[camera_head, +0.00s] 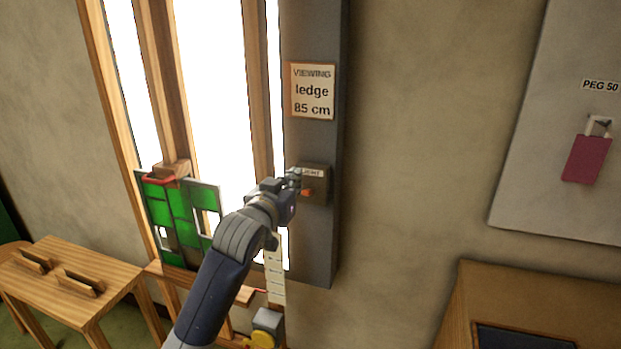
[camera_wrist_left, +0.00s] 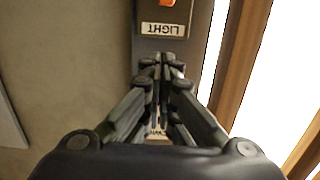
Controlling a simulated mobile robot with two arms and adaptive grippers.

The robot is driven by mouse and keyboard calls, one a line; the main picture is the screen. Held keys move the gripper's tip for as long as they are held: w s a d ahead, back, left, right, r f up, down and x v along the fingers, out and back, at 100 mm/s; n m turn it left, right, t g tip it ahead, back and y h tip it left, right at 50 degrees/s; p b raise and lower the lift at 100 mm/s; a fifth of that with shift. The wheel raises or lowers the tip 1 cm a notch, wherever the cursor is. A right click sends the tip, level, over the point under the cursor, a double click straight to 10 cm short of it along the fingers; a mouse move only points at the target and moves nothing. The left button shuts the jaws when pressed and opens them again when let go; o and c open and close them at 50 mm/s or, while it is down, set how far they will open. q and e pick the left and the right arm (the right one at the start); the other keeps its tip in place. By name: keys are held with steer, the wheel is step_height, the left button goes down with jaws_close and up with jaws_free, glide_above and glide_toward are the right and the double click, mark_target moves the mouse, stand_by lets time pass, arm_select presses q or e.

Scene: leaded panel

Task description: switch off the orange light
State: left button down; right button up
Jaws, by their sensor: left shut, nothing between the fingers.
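A dark grey switch box (camera_head: 317,187) with a "LIGHT" label is fixed to the grey post beside the bright window. A small orange switch (camera_head: 308,192) sticks out of its face. My left gripper (camera_head: 293,176) is at the box's left side, close to the label. It is shut and empty. In the left wrist view, the fingertips (camera_wrist_left: 160,62) lie just below the upside-down label (camera_wrist_left: 162,29), with the orange switch (camera_wrist_left: 167,3) at the top edge, partly cut off. Whether the fingers touch the box cannot be told. My right gripper is not in view.
A green leaded panel (camera_head: 180,213) stands before the brightly lit window (camera_head: 212,80). A "VIEWING ledge 85 cm" sign (camera_head: 312,92) is above the box. A wooden stool (camera_head: 75,272) is at left, a wooden desk (camera_head: 520,290) at lower right.

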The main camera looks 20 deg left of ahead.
arm_select(q)
steer(key=p, duration=0.3)
glide_above(308, 190)
steer(key=shift+s+f, duration=0.2)
steer(key=shift+f, duration=0.15)
steer(key=f, duration=0.1)
steer(key=s+f+p, duration=0.1)
steer(key=f, duration=0.1)
steer(key=shift+s+f, duration=0.25)
steer(key=shift+f, duration=0.2)
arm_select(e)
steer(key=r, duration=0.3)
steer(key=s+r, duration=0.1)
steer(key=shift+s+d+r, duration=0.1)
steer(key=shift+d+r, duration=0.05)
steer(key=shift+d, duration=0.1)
